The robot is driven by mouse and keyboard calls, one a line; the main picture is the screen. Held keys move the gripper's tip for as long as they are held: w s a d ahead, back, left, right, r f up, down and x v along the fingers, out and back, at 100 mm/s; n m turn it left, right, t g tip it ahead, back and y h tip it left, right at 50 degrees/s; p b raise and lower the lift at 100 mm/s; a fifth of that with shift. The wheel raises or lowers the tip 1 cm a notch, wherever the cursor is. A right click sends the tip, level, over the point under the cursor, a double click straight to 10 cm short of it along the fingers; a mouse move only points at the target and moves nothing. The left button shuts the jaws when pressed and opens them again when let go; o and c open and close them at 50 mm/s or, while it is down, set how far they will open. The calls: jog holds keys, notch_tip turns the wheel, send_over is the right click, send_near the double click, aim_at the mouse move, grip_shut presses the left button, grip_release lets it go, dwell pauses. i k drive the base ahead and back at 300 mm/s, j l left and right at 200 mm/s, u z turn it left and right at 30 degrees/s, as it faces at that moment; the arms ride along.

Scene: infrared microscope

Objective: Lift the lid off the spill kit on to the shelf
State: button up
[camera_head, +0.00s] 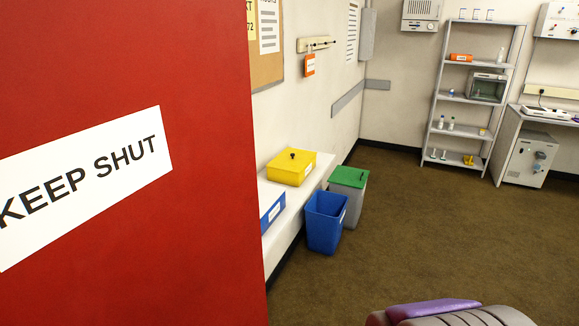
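A yellow box (286,174) with a yellow lid (292,165) stands on a long white low shelf (284,214) against the left wall. The lid is on the box and has a black knob (292,154) on top. A white label on its side is too small to read, but this looks like the spill kit. A grey metal rack (443,88) with several shelves stands at the back right. I cannot tell which is the shelf meant. My gripper is not in view.
A red door (200,130) marked KEEP SHUT fills the left side close by. A blue box (271,211) sits on the low shelf. A blue bin (325,222) and a green-lidded grey bin (349,195) stand beside it. The brown floor (430,220) is open in the middle.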

aim_at(294, 160)
jog(key=i+l+z, duration=0.15)
jog(key=i, duration=0.35)
jog(key=i+l+z, duration=0.1)
jog(key=i, duration=0.4)
jog(key=i+l+z, duration=0.15)
jog(key=i, duration=0.4)
